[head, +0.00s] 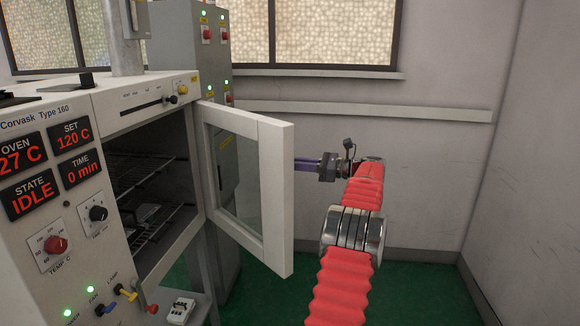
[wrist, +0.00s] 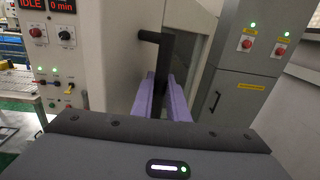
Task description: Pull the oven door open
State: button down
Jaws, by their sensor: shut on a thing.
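The oven door (head: 272,190), a white frame around a glass pane, stands wide open, swung out from the oven (head: 60,110) on the left. The oven chamber with its wire racks (head: 145,185) is exposed. My gripper (head: 303,165) is at the outer side of the door, its purple fingers partly behind the door's edge in the head view. In the wrist view my fingers are closed around the dark door handle (wrist: 163,50). The handle is hidden by the door in the head view.
A grey cabinet (head: 180,40) with red knobs and green lamps stands behind the oven. Windows and a pale wall with a rail (head: 380,110) close off the back. The green floor (head: 420,285) to the right is clear.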

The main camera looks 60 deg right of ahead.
jog(key=c, duration=2)
grip_release()
jog(key=shift+s, duration=0.1)
jog(key=v, duration=1.3)
jog(key=shift+s+d, duration=0.1)
jog(key=shift+s, duration=0.3)
jog(key=shift+c, duration=0.4)
